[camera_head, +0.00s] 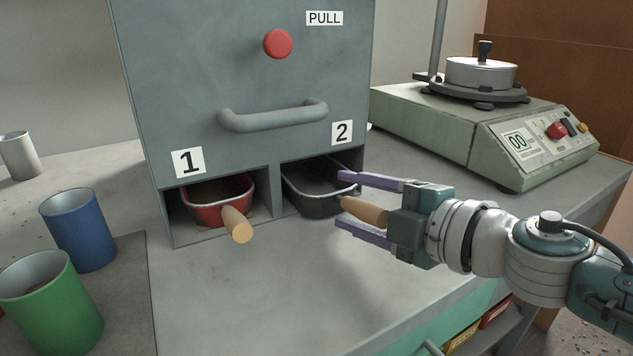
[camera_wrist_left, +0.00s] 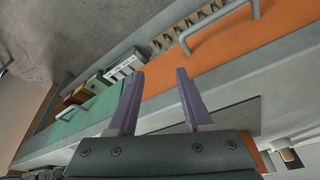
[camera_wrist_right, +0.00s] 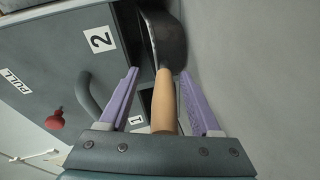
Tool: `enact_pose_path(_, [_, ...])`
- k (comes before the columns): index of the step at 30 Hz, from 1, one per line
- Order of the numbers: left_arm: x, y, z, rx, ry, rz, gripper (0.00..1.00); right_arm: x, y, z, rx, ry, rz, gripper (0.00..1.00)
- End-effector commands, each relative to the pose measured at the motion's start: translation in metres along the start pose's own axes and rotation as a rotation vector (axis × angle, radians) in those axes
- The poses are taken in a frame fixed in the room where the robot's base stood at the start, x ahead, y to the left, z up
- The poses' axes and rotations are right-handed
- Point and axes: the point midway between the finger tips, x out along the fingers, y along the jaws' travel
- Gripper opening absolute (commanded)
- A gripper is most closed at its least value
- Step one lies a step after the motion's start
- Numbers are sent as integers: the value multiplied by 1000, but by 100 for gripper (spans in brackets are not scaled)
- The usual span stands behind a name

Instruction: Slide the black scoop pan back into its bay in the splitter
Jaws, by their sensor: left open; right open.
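The black scoop pan (camera_head: 312,205) sits at the bay marked 2 (camera_head: 290,170) of the grey splitter (camera_head: 205,85). Its back part is inside the opening and its front seems to stick out a little. Its wooden handle (camera_head: 365,211) points toward my right gripper (camera_head: 342,199). That gripper is open, with one purple finger on each side of the handle; I see no finger pressed on it. The right wrist view shows the handle (camera_wrist_right: 164,105) between the fingers and the pan (camera_wrist_right: 165,40) beyond. My left gripper (camera_wrist_left: 158,72) is open and empty, seen only in its own wrist view.
A red pan (camera_head: 205,213) with a wooden handle sits in bay 1. A blue cup (camera_head: 78,230), a green cup (camera_head: 50,305) and a pale cup (camera_head: 20,155) stand at left. A green scale-like device (camera_head: 430,125) stands at back right. The bench front is clear.

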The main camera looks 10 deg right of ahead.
Motion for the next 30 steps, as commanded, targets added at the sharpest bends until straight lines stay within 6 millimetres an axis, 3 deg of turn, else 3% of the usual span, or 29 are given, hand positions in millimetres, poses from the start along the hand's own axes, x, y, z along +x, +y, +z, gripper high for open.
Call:
enact_pose_path(8, [-5,0,-2,0,0,0,50,-10,0,0,0,-1,-4,65])
enact_pose_path(21, [-22,-3,-7,10,-2,-8,50,-88,-1,0,1,-1,-3,65])
enact_pose_path(30, [-23,-3,-7,10,-2,-8,50,-100,0,0,0,0,0,65])
